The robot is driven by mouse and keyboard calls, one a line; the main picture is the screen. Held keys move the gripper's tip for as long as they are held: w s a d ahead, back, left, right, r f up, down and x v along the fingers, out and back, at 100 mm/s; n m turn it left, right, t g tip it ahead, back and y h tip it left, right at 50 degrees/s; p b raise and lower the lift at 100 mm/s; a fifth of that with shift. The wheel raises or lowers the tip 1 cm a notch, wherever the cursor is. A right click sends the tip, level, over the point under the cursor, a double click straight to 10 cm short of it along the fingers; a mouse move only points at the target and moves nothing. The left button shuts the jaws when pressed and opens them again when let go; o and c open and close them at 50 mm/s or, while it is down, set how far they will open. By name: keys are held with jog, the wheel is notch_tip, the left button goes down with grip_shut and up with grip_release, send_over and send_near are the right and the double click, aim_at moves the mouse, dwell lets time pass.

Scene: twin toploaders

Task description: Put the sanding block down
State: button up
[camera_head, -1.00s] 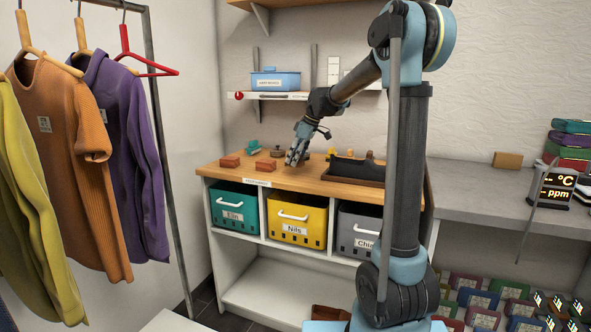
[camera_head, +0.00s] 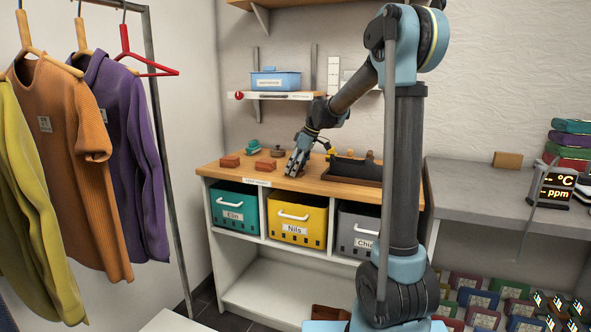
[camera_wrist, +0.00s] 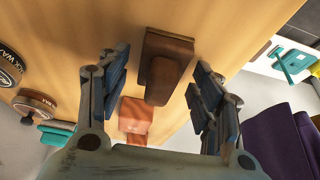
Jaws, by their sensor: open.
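A dark brown block with a raised, narrower part (camera_wrist: 165,62) lies on the wooden bench top in the wrist view; it looks like the sanding block. My gripper (camera_wrist: 160,85) is open, with one finger on each side of this block and visible gaps between. In the head view my gripper (camera_head: 294,173) points down at the bench, near its front edge, and the block is hidden there or cannot be made out. A reddish-brown block (camera_wrist: 135,117) lies close by in the wrist view.
On the bench (camera_head: 330,187), two reddish blocks (camera_head: 265,165) (camera_head: 230,161), a teal item (camera_head: 253,146) and a round tin (camera_head: 277,151) lie left of my gripper. A dark tray (camera_head: 355,171) stands to the right. Labelled bins (camera_head: 297,220) sit below.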

jog(key=v, duration=1.2)
jog(key=s+d+f+m+h, duration=0.1)
jog(key=s+d+f+m, duration=0.2)
jog(key=s, duration=0.4)
jog(key=s+d+f+m, duration=0.2)
jog(key=s+d, duration=0.3)
jog(key=s, duration=0.2)
jog(key=s+d+f+m+h, duration=0.1)
jog(key=s+d+f+m, duration=0.2)
jog(key=s, duration=0.4)
jog(key=s+d+f+m+h, duration=0.1)
jog(key=s+d+f+m, duration=0.2)
jog(key=s+f, duration=0.5)
jog(key=s+d+f+m+h, duration=0.1)
jog(key=s+d+f+m, duration=0.1)
jog(key=s+d+f, duration=0.3)
jog(key=s+f, duration=0.3)
jog(key=s, duration=0.2)
jog(key=shift+f+m+t, duration=0.35)
jog(key=shift+m+t, duration=0.05)
jog(key=shift+s, duration=0.1)
jog(key=shift+w+f, duration=0.2)
jog(key=shift+w, duration=0.2)
